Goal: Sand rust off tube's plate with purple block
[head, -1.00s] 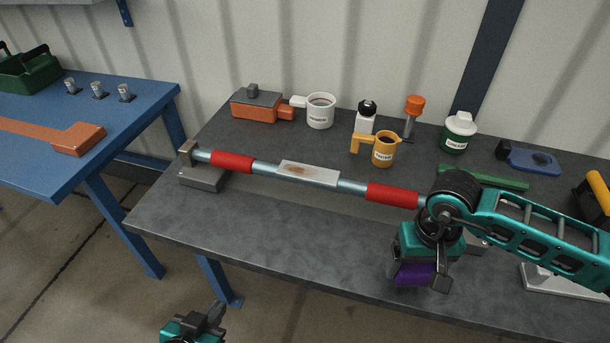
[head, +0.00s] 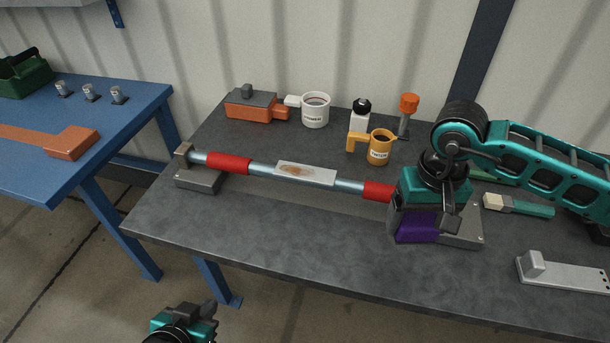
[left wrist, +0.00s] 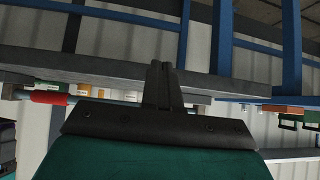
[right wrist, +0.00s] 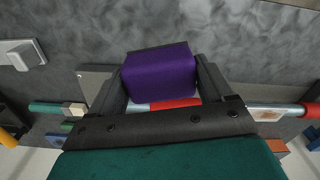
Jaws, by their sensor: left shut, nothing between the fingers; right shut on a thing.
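The tube (head: 260,169) lies across the grey table, with red sleeves and a flat plate (head: 303,172) bearing a brown rust patch. In the right wrist view the plate (right wrist: 265,114) shows at the right. My right gripper (head: 420,222) is shut on the purple block (right wrist: 160,72), above the tube's right end and right of the plate. The block shows low on the gripper in the head view (head: 416,229). Block and plate are apart. My left gripper (head: 207,308) is shut and empty, low in front of the table; its fingers show in the left wrist view (left wrist: 161,84).
Behind the tube stand an orange-grey tool (head: 250,106), a white mug (head: 315,110), a bottle (head: 359,122), a yellow mug (head: 380,147) and an orange-topped item (head: 408,104). A brush (head: 520,205) and metal bracket (head: 560,273) are at right. The front table area is clear.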

